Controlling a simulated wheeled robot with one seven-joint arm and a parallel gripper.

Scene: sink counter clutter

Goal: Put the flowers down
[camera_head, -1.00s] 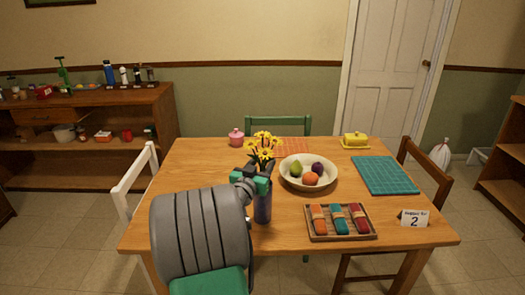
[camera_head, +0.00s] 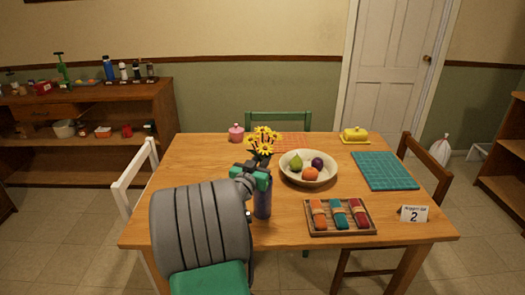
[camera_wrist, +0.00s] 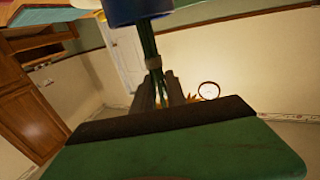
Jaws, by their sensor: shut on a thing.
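Yellow flowers (camera_head: 263,139) with dark centres stand upright above a dark blue-purple vase (camera_head: 263,203), left of the table's middle. My gripper (camera_head: 258,178) is at the stems just above the vase. In the wrist view, my gripper (camera_wrist: 160,88) is shut on the green stems (camera_wrist: 150,48), which run into the blue vase (camera_wrist: 135,10) at the top edge. I cannot tell whether the vase rests on the table or hangs just above it. The blossoms are mostly hidden behind my gripper in the wrist view.
On the wooden table (camera_head: 200,165) are a fruit bowl (camera_head: 292,179), a tray of rolled cloths (camera_head: 370,231), a teal mat (camera_head: 384,171), a number card (camera_head: 414,214), a yellow butter dish (camera_head: 355,135) and a pink pot (camera_head: 236,133). The table's left part is clear.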

